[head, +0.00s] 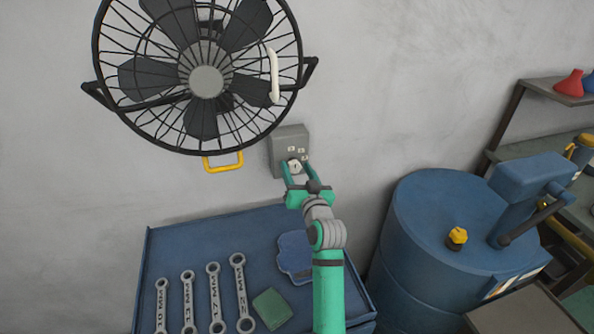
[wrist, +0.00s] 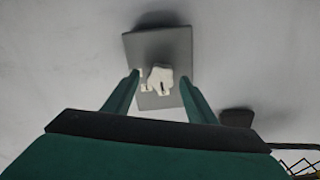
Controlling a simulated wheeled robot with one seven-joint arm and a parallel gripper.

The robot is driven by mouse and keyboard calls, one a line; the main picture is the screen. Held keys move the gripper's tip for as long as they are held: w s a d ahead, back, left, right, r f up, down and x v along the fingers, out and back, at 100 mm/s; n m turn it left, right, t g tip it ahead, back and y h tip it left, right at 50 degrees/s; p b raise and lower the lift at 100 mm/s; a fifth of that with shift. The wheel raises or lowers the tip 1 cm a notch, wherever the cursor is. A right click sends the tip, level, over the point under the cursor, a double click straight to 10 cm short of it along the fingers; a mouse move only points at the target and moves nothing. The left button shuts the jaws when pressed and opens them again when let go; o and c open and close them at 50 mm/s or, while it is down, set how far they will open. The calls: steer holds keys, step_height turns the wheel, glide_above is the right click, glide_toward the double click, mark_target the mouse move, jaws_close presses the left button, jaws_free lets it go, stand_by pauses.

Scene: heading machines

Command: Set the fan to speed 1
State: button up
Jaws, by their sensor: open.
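The fan (head: 207,82) is a black caged wall fan at the upper left of the head view. Below it to the right, a grey control box (head: 290,138) is fixed on the wall; it also shows in the wrist view (wrist: 165,43). A pale knob (wrist: 160,78) with a dark mark sits on the box, with small labels left of it. My gripper (head: 295,170) is open at the box. In the wrist view its green fingers (wrist: 158,97) stand on either side of the knob. I cannot tell whether they touch it. The label text is too small to read.
A blue cart top (head: 200,245) lies below with several wrenches (head: 214,295), a green block (head: 272,308) and a blue cloth-like item (head: 294,253). A blue drum (head: 425,230) stands at right. A yellow handle (head: 223,161) hangs under the fan.

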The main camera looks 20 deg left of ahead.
steer(key=c, duration=1.1)
steer(key=m, duration=0.4)
steer(key=shift+o, duration=0.2)
steer(key=shift+d+f+m, duration=0.1)
steer(key=shift+f+m, duration=0.05)
steer(key=shift+m, duration=2.25)
